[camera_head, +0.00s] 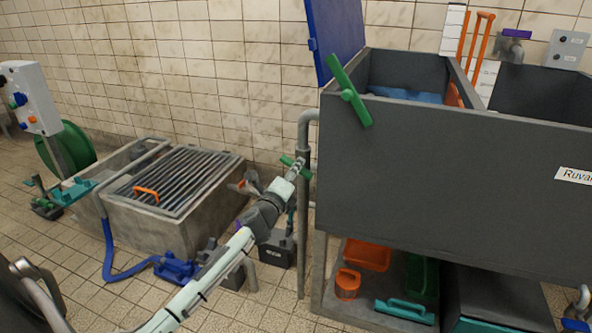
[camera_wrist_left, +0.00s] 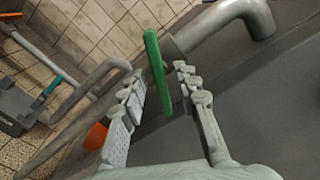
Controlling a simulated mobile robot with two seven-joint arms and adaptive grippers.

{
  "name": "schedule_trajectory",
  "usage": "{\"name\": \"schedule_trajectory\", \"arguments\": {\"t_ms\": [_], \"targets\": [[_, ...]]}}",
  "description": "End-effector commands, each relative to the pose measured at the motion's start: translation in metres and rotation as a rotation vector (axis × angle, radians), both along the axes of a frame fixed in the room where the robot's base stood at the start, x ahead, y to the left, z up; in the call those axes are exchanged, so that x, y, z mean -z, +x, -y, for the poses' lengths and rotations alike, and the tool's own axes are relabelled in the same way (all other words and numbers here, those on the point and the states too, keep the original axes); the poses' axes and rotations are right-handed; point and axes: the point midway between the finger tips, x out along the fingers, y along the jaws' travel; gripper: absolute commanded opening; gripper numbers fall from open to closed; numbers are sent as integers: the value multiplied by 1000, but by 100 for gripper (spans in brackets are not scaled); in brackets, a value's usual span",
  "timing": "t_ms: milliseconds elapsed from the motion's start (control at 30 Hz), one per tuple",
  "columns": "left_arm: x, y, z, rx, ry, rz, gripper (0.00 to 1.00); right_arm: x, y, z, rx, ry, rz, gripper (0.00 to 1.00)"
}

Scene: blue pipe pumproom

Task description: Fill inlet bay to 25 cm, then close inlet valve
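A dark grey tank (camera_head: 450,190) stands at the right, with blue water (camera_head: 405,94) low in its left bay. White scale strips (camera_head: 487,80) stand at the bays; their marks are too small to read. A grey pipe (camera_head: 304,230) rises at the tank's left side and bends towards it. A green valve handle (camera_head: 302,172) sits on this pipe; it also shows in the left wrist view (camera_wrist_left: 157,70). My left gripper (camera_head: 290,172) is at this handle, its fingers apart on either side of it. My right gripper is not in view.
A blue lid (camera_head: 335,35) stands raised behind the left bay. A concrete pit with a grating (camera_head: 175,180), a blue hose (camera_head: 110,255) and a control box on a post (camera_head: 30,97) are at the left. An orange bucket (camera_head: 347,284) stands under the tank.

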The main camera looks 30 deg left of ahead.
Motion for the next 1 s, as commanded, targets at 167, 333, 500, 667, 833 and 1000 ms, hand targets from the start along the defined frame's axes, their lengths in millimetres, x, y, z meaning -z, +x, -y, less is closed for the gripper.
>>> {"name": "schedule_trajectory", "arguments": {"t_ms": [167,333,500,667,833,1000], "targets": [[0,9,-1,1,-1,1,31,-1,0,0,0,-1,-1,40],[0,9,-1,1,-2,0,31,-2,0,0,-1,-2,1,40],[0,9,-1,1,-2,0,16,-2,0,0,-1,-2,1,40],[0,9,-2,0,-2,-1,0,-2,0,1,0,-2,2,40],[0,9,-2,0,-5,0,0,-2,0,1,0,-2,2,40],[0,9,-2,0,-40,9,0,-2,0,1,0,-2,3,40]]}}
